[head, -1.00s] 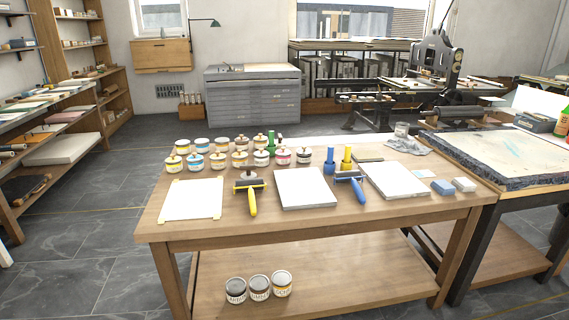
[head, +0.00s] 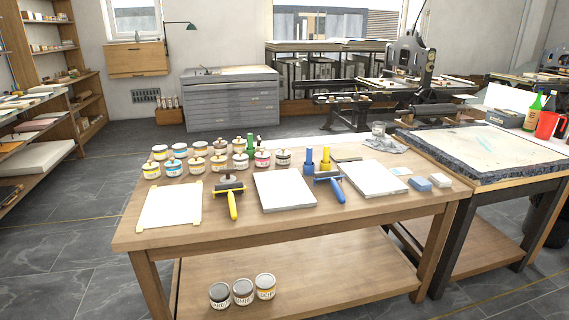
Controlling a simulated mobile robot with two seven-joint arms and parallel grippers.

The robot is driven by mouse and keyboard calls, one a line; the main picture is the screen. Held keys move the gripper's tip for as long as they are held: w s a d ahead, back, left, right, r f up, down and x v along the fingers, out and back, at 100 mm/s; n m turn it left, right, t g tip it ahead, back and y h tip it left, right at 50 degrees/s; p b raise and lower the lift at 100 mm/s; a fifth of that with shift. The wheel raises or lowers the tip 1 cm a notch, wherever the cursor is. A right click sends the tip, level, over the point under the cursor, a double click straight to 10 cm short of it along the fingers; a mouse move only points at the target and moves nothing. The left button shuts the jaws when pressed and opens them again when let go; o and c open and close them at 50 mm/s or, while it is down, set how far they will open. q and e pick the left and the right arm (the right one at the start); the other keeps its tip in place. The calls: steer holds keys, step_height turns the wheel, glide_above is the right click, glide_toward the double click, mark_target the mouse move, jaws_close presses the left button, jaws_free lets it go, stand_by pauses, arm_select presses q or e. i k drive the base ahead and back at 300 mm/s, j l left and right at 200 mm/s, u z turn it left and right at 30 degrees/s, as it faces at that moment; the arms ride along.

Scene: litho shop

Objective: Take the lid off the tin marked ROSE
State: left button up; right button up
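Several small lidded tins (head: 172,168) stand in rows at the back left of the wooden table (head: 280,232). Their labels are too small to read, so I cannot tell which one is marked ROSE. One tin near the right end of the rows (head: 262,159) has a reddish band. Most tins carry lids with small knobs. Three larger tins (head: 243,291) stand on the table's lower shelf. Neither of my grippers shows in the head view.
On the table lie a yellow-handled roller (head: 231,197), a blue-handled roller (head: 331,184), a white sheet (head: 170,205), pale slabs (head: 285,190) and sponges (head: 420,184). A stone-topped table (head: 490,150) adjoins at right. The floor in front left is clear.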

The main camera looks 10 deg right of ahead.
mark_target(261, 155)
steer(key=i+j+u, duration=0.25)
steer(key=u, duration=0.15)
steer(key=i+j+u, duration=0.2)
steer(key=u, duration=0.25)
steer(key=i+u, duration=0.4)
steer(key=i+j+u, duration=0.2)
steer(key=u, duration=0.15)
steer(key=i+u, duration=0.35)
steer(key=i+j+u, duration=0.1)
steer(key=i+u, duration=0.3)
steer(key=i+z, duration=0.4)
steer(key=i, duration=0.15)
steer(key=i+j+z, duration=0.15)
steer(key=i+z, duration=0.25)
steer(key=i, duration=0.15)
steer(key=i+l+z, duration=0.1)
steer(key=i+z, duration=1)
steer(key=i+j+z, duration=0.1)
steer(key=i+z, duration=0.35)
steer(key=i, duration=0.85)
steer(key=i+j+z, duration=0.15)
steer(key=i, duration=1.25)
